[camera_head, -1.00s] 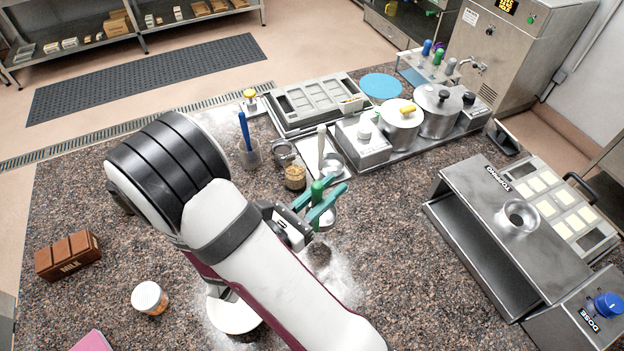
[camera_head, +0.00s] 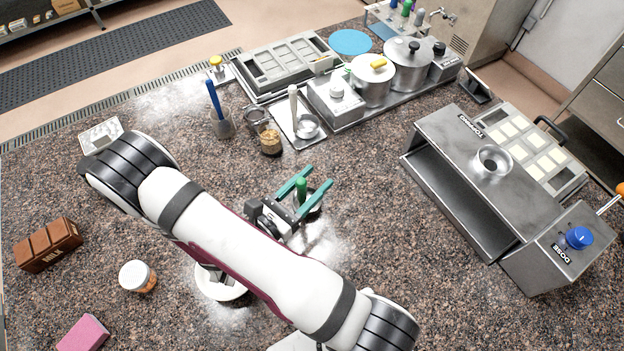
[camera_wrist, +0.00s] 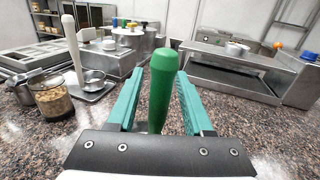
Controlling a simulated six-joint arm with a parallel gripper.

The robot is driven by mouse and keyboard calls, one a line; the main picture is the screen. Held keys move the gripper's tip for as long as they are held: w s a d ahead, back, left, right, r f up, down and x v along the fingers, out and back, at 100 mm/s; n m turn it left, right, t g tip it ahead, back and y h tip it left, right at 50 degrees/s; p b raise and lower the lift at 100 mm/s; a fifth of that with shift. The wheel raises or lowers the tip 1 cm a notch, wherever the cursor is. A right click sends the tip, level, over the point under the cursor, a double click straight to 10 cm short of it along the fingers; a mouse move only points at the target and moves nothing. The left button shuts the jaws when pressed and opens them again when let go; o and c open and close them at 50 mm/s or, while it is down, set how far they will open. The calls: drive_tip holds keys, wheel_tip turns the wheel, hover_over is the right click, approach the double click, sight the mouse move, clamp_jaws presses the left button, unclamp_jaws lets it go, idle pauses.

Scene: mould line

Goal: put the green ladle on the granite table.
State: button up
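The green ladle (camera_head: 301,187) has an upright green handle, and its metal bowl is partly hidden behind my fingers. It appears to stand on the speckled granite table (camera_head: 375,225). My gripper (camera_head: 321,174) has teal fingers on either side of the handle. In the wrist view, the handle (camera_wrist: 162,90) is between the two fingers (camera_wrist: 160,80), with a gap visible on each side. The gripper is open around the handle.
A spoon rest with a pale-handled ladle (camera_head: 293,105), a jar (camera_head: 270,143) and a holder with a blue tool (camera_head: 222,124) stand behind. Metal pots (camera_head: 408,65) are at the back. A steel machine (camera_head: 470,175) is on the right. Bare granite surrounds the gripper.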

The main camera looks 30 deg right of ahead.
drive_tip(key=v, duration=1.2)
drive_tip(key=s+r+m+g+y, duration=0.4)
drive_tip(key=m+y, duration=0.4)
drive_tip(key=m, duration=0.3)
drive_tip(key=s+d+r+m+g+y, duration=0.1)
drive_tip(key=s+r+m+g+y, duration=0.4)
drive_tip(key=m, duration=0.7)
drive_tip(key=s+r+y, duration=0.1)
drive_tip(key=s+y, duration=0.1)
drive_tip(key=s, duration=0.1)
drive_tip(key=shift+s+d+y, duration=0.2)
drive_tip(key=shift+d+y, duration=0.1)
drive_tip(key=shift+y, duration=0.1)
drive_tip(key=shift+o, duration=0.2)
drive_tip(key=a+r+m+t+y, duration=0.1)
drive_tip(key=m, duration=0.1)
drive_tip(key=a+r+m+t+y, duration=0.1)
drive_tip(key=shift+w+a+m+t+y, duration=0.2)
drive_tip(key=shift+m+t+y, duration=0.1)
drive_tip(key=shift+m+y, duration=0.1)
drive_tip(key=shift+o, duration=0.6)
drive_tip(key=shift+w+a+r+m+t, duration=0.1)
drive_tip(key=shift+a+m+t, duration=0.15)
drive_tip(key=shift+m+t, duration=0.05)
